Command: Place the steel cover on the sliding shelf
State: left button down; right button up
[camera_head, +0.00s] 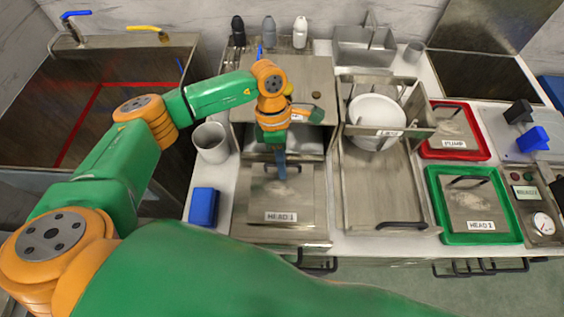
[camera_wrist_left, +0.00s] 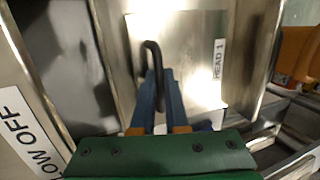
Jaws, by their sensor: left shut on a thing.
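The steel cover (camera_head: 293,207) labelled HEAD 1 is a flat square plate with a black bar handle. It lies over a steel pull-out shelf (camera_head: 260,236) at the front of the middle unit; I cannot tell whether it touches the shelf. It also shows in the left wrist view (camera_wrist_left: 185,45), with its black handle (camera_wrist_left: 152,52) between my blue fingers. My left gripper (camera_head: 281,176) reaches down from above and is shut on that handle. In the left wrist view my left gripper (camera_wrist_left: 160,88) hides part of the plate. My right gripper is out of view.
A blue block (camera_head: 203,206) and a grey cup (camera_head: 210,142) stand left of the cover. A long steel tray (camera_head: 378,205) with a white bowl (camera_head: 375,115) lies right of it. Green (camera_head: 511,235) and red (camera_head: 430,151) trays hold labelled plates further right.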

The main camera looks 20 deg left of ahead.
pick_arm(q)
jog(key=shift+f, duration=0.3)
jog(key=c, duration=0.9)
grip_release()
jog(key=shift+s, duration=0.1)
jog(key=shift+r, duration=0.1)
jog(key=b+v, duration=0.2)
jog(key=v, duration=1)
